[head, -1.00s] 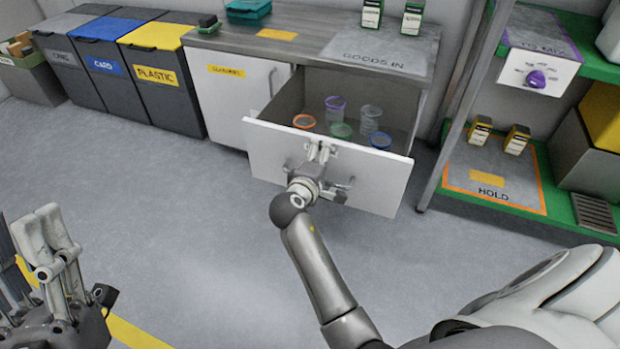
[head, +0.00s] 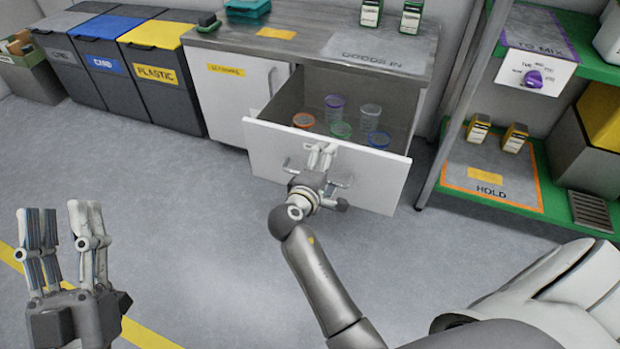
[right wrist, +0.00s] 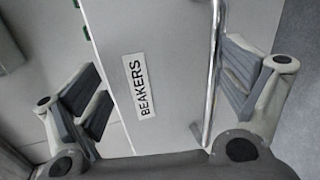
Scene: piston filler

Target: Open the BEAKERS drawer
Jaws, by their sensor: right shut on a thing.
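The BEAKERS drawer (head: 375,180) is pulled well out of the grey-topped cabinet, and several clear beakers with coloured rims show inside. Its BEAKERS label (right wrist: 140,88) shows in the right wrist view. The metal bar handle (right wrist: 214,75) runs along the drawer front, beside one finger in that view. My right gripper (head: 320,150) is at the drawer front and is shut on the handle; the exact finger contact is partly hidden. My left gripper (head: 62,210) is open and empty, away from the drawer at lower left, with its fingers pointing up.
The cabinet door (head: 235,100) beside the drawer is closed. Three bins, one marked PLASTIC (head: 160,75), stand to the left. A shelf rack with a HOLD mat (head: 490,180) stands close on the right. The floor (head: 170,220) in front is clear.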

